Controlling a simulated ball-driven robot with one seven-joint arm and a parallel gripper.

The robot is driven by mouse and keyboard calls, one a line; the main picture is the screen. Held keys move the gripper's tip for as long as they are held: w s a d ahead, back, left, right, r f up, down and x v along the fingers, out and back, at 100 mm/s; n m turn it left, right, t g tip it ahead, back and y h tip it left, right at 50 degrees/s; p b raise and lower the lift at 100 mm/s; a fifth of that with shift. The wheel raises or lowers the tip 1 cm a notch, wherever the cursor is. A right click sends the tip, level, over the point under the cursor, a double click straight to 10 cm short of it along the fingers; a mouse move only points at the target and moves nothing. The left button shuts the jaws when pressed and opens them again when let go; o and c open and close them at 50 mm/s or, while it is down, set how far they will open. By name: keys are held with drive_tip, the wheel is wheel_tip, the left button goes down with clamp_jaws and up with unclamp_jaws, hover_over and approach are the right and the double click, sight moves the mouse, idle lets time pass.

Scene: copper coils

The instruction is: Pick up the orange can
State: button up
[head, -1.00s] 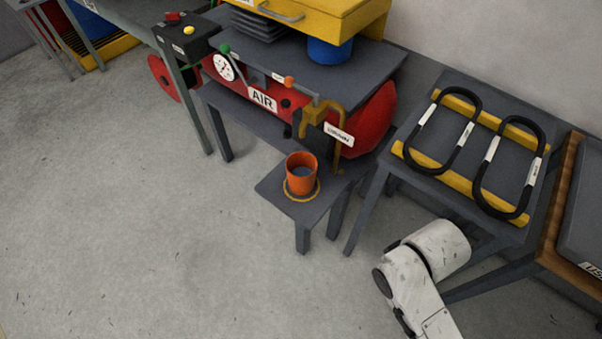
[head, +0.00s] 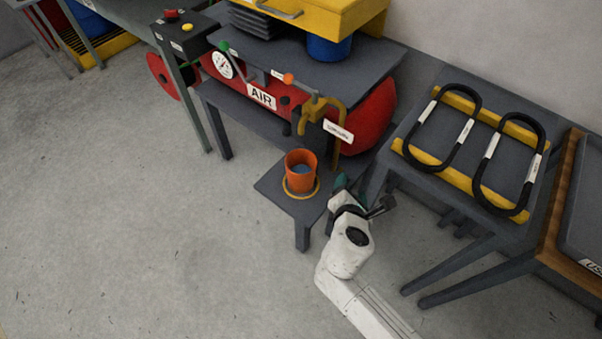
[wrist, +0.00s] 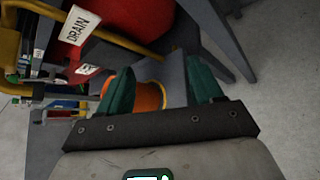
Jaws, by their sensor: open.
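The orange can (head: 300,178) stands upright on a small dark stool (head: 273,187), inside a yellow ring, in the head view. It looks open at the top. My gripper (head: 348,184) is just right of the can, apart from it. In the wrist view the green fingers of my gripper (wrist: 158,88) are spread wide with nothing held between them. The orange can (wrist: 150,97) shows there behind the left finger, which hides part of it.
A red air tank (head: 372,118) and a yellow pipe (head: 336,118) with a drain tag (head: 338,131) stand close behind the can. A rack with black looped coils (head: 495,165) is at the right. The floor at left is clear.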

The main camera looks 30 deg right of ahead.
drive_tip(key=o, duration=0.6)
drive_tip(key=w+a+n+t+y, duration=0.2)
drive_tip(key=w+a+n+t, duration=0.2)
drive_tip(key=n, duration=0.7)
drive_tip(key=w+a, duration=0.2)
drive_tip(key=a, duration=0.2)
drive_tip(key=shift+w+a+f, duration=0.15)
drive_tip(key=shift+a, duration=0.15)
drive_tip(key=b, duration=0.2)
approach(300, 153)
drive_tip(key=shift+x, duration=2.9)
